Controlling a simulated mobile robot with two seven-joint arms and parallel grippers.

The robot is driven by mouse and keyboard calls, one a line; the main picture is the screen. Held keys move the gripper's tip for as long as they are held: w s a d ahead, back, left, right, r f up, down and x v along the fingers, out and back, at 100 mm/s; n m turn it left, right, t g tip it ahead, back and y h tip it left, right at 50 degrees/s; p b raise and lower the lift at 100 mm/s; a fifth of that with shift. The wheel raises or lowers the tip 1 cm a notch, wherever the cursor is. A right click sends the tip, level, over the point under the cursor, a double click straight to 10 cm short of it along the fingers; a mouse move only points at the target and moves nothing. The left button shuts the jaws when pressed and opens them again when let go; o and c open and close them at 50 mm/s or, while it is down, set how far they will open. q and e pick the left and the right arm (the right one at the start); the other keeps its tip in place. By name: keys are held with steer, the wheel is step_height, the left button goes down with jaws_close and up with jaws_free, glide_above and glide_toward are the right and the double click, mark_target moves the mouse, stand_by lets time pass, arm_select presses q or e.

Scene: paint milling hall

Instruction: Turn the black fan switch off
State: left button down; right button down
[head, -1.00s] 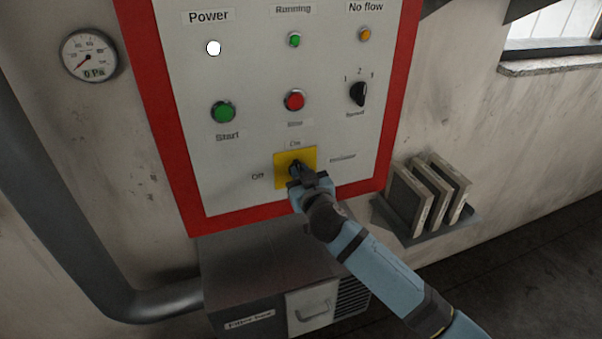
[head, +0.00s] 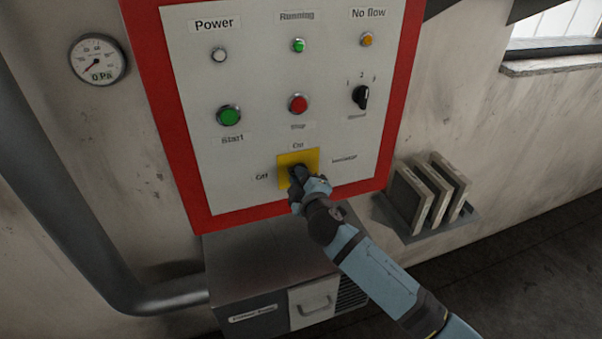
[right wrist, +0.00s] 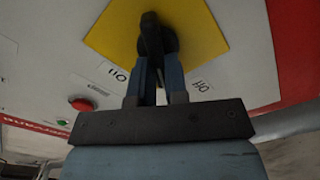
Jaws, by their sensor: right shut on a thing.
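The black fan switch (head: 297,171) sits on a yellow square plate (head: 311,158) low on the control panel. "On" is printed above the plate and "Off" to its left. My right gripper (head: 301,178) is at the switch. In the right wrist view, my right gripper's fingers (right wrist: 158,76) are shut on the handle of the black fan switch (right wrist: 151,38). There the handle lies slantwise between the "On" label (right wrist: 117,73) and the "Off" label (right wrist: 202,86). The power lamp (head: 219,55) is grey and unlit. My left gripper is not in view.
The red-framed panel also bears a green start button (head: 229,116), a red stop button (head: 298,104) and a black speed knob (head: 361,97). A dark filter box (head: 270,265) is below. A rack with flat plates (head: 428,195) is at right. The gauge (head: 98,60) reads 0 Pa.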

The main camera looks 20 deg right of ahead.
steer(key=shift+a+f+n+p, duration=0.15)
steer(key=shift+n+p, duration=0.3)
steer(key=shift+n, duration=1.05)
steer(key=shift+d+f+n+p, duration=0.1)
steer(key=shift+n+p, duration=0.35)
steer(key=shift+n, duration=1.05)
steer(key=c, duration=1.1)
jaws_free()
steer(key=shift+c, duration=0.2)
steer(key=shift+f, duration=0.1)
